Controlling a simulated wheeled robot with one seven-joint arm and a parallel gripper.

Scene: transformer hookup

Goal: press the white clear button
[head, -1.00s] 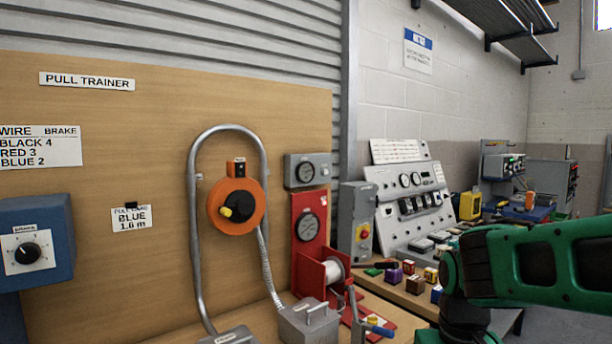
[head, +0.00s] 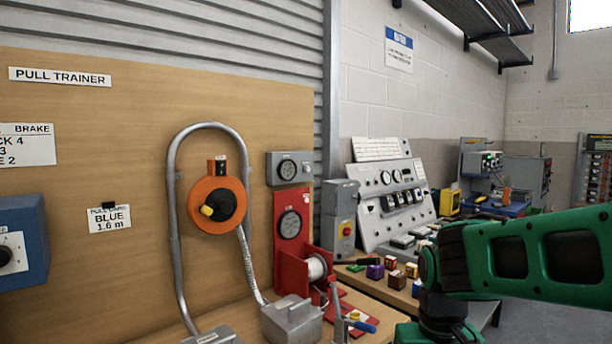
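I cannot make out a white clear button in the head view. A sloped grey control panel (head: 372,207) with round meters and a row of dark switches stands at the middle right, too small to read. A grey box (head: 340,206) with a red button on a yellow plate (head: 346,229) is fixed at its left. My green arm reaches in from the right edge and covers part of the bench. My gripper is not visible.
The pull trainer board (head: 110,130) fills the left, with a blue brake box (head: 22,240), an orange reel (head: 217,204) and a red spool stand (head: 288,237). Small coloured blocks (head: 375,270) lie on the bench before the panel. A yellow case (head: 450,201) stands farther back.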

